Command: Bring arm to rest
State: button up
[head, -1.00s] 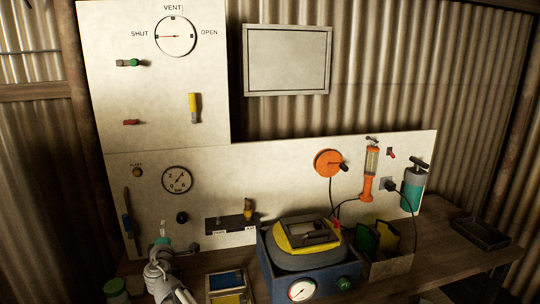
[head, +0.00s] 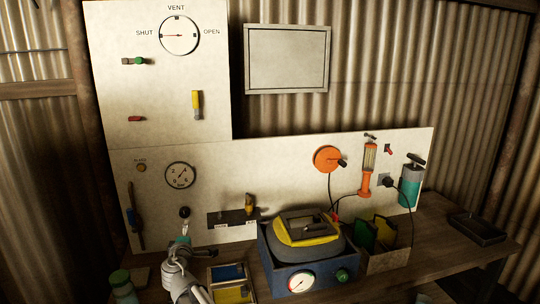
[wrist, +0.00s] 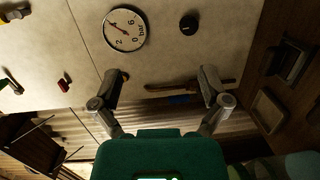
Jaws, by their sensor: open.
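My arm rises from the bottom left of the head view, with my gripper (head: 184,234) in front of the lower white panel, just below a black knob (head: 184,212). In the wrist view my gripper (wrist: 163,78) has its two grey fingers spread wide apart, with nothing between them. The panel lies beyond the fingers, with the bar gauge (wrist: 124,30) and the black knob (wrist: 189,23) above them. The bar gauge (head: 180,175) also shows in the head view. The exact gap between gripper and panel cannot be told.
A blue box with a yellow-topped pot (head: 308,228) stands on the bench, right of a tray with blue and yellow pieces (head: 231,282). A green-lidded jar (head: 121,282) stands at the left. A dark tray (head: 478,229) lies far right on bare bench.

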jog(key=d+f+m+g+h+b, duration=0.1)
jog(key=d+f+m+g+h, duration=0.1)
jog(key=d, duration=0.8)
jog(key=s+d+f+m+g+h+b, duration=0.1)
jog(key=d+f+m+g+h, duration=0.1)
jog(key=d+f+m, duration=0.3)
jog(key=s+d+f+m+g+h+b, duration=0.1)
jog(key=d+f+m+g+h, duration=0.2)
jog(key=d, duration=1.1)
jog(key=shift+s+d+f+m+g, duration=0.15)
jog(key=shift+f+m+g, duration=0.15)
jog(key=shift+f, duration=0.5)
jog(key=shift+s+d+f+m+g, duration=0.1)
jog(key=shift+d+f+m+g, duration=0.15)
jog(key=shift+f, duration=0.5)
jog(key=s+d+f+m+g+y+b, duration=0.1)
jog(key=s+d+f+m+g+y, duration=0.1)
jog(key=s, duration=0.7)
jog(key=s+d+f+m+g+y+b, duration=0.2)
jog(key=s+d+f+m+g, duration=0.3)
jog(key=d, duration=0.6)
jog(key=s+f+g+y, duration=0.1)
jog(key=s+f+g, duration=0.1)
jog(key=s+f, duration=0.1)
jog(key=shift+s+d+f, duration=0.25)
jog(key=shift+s+f, duration=0.15)
jog(key=shift+s, duration=0.15)
jog(key=shift+m, duration=0.25)
